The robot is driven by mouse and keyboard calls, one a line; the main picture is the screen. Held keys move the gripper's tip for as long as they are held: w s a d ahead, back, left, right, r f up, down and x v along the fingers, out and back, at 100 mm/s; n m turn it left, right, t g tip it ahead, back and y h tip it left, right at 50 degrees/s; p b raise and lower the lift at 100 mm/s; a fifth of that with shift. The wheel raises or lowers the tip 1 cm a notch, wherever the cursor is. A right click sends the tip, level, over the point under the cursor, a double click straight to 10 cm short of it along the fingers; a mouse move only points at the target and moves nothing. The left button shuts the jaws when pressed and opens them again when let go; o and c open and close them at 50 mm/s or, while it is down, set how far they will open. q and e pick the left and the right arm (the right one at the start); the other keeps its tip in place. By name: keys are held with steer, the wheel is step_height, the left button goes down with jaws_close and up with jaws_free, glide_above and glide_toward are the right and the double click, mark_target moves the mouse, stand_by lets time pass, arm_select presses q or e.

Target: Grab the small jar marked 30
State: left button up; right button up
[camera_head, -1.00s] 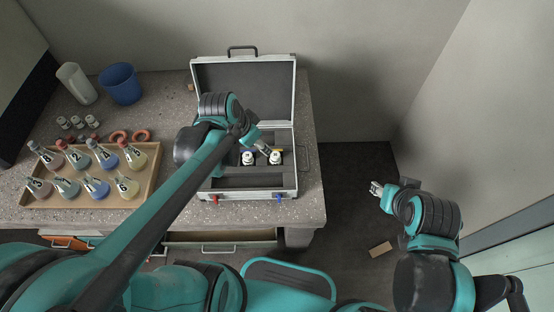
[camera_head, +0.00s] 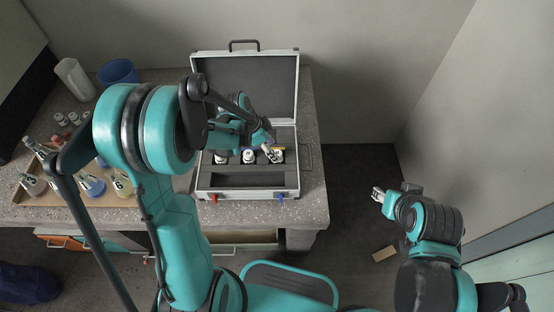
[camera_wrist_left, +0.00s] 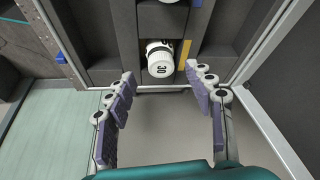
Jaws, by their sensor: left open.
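The small white jar marked 30 (camera_wrist_left: 160,58) sits in a slot of dark foam, just beyond my left gripper's fingertips in the left wrist view. In the head view it appears to be the rightmost jar (camera_head: 278,157) in the open case (camera_head: 203,185). My left gripper (camera_wrist_left: 162,86) is open, with its fingers spread to either side of the line to the jar and nothing between them. In the head view the left gripper (camera_head: 268,149) is over the case, partly covering the jar. My right gripper (camera_head: 377,194) is off to the right, away from the bench.
Another jar (camera_head: 249,156) and one more (camera_head: 221,157) stand in the case, left of the marked one. The case lid (camera_head: 250,85) stands open behind. A tray (camera_head: 60,199) of flasks and a blue bucket (camera_head: 118,72) are at the left, partly hidden by my arm.

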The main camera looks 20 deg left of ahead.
arm_select(q)
steer(key=b+x, duration=0.1)
steer(key=x, duration=0.2)
steer(key=shift+w, duration=0.15)
steer(key=shift+r, duration=0.1)
steer(key=shift+c, duration=0.4)
jaws_close()
